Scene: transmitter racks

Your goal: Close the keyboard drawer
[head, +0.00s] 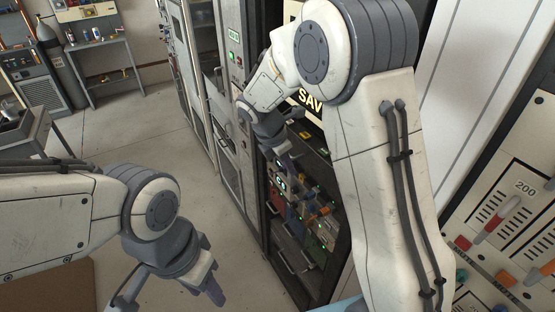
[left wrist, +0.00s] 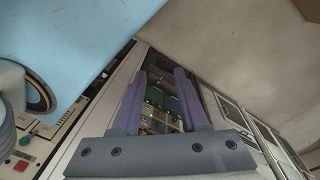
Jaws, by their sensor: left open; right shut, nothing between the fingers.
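I cannot pick out the keyboard drawer for certain. The open dark rack (head: 297,250) in the head view holds several modules with green lights, cables and pale handles low down, and one of these may be the drawer's. My right gripper (head: 287,160) is shut and empty in front of this rack's upper part; my right arm hides much of it. My left gripper (head: 205,288) is open and empty, low and left of the rack, apart from it. In the left wrist view the lit modules (left wrist: 160,108) show between its two spread fingers.
Grey cabinets (head: 205,85) stand in a row beyond the rack. A control panel with levers and knobs (head: 508,225) is at the right. The concrete floor (head: 150,125) to the left is clear. A workbench (head: 25,140) stands at the far left.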

